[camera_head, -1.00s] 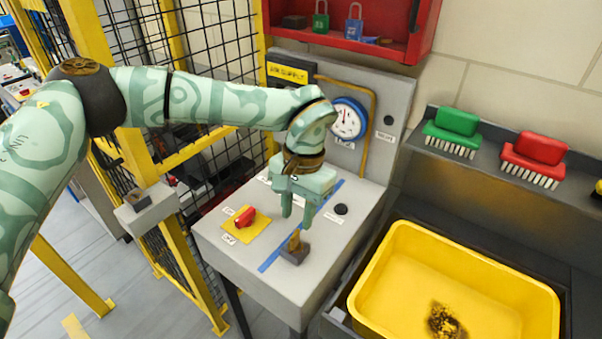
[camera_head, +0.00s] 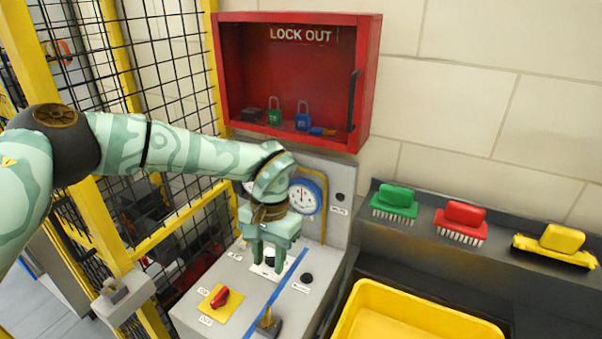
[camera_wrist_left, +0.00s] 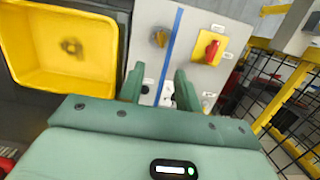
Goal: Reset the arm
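My left gripper (camera_head: 268,265) is pale green and hangs over the grey control panel (camera_head: 235,285), fingers pointing down. Its two fingers are apart with nothing between them; the left wrist view also shows them apart (camera_wrist_left: 160,88). A brass-coloured lever (camera_head: 268,322) on a dark base stands on the panel, nearer the camera than the fingers and clear of them. It also shows in the left wrist view (camera_wrist_left: 159,39). A red rotary switch (camera_head: 221,298) on a yellow plate sits left of the blue tape line (camera_head: 277,292). My right gripper is in neither view.
A round gauge (camera_head: 305,197) stands behind my wrist, partly hidden. A red lockout cabinet (camera_head: 365,75) hangs above. A yellow bin (camera_head: 420,312) is at lower right, with green (camera_head: 395,198), red (camera_head: 461,222) and yellow (camera_head: 556,245) brushes on a shelf behind it. Yellow-framed mesh fencing (camera_head: 95,210) stands left.

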